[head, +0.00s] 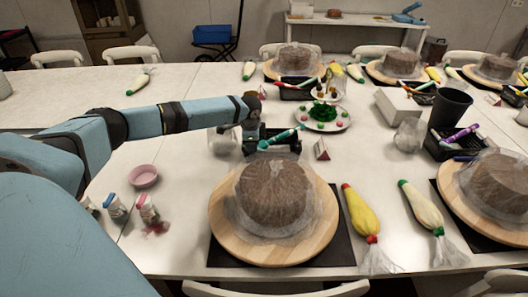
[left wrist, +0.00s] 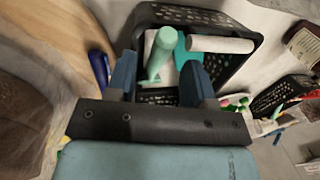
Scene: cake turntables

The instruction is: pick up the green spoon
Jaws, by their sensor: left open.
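The green spoon (head: 284,135) lies slanted in a small black basket (head: 291,148) behind the front cake in the head view. In the left wrist view a light green handle (left wrist: 159,52), which looks like the spoon, sticks up from the black basket (left wrist: 232,63). My left gripper (head: 258,140) is over the left part of the basket. In the left wrist view my left gripper (left wrist: 159,75) is open, with one finger on each side of the green handle. I cannot tell whether a finger touches it. My right gripper is not in view.
In the wrist view a teal piece (left wrist: 186,56) and a white roll (left wrist: 222,45) lie beside the handle, and a blue item (left wrist: 99,68) is outside the basket. A wrapped cake (head: 273,196) stands in front; a plate (head: 338,123) is behind.

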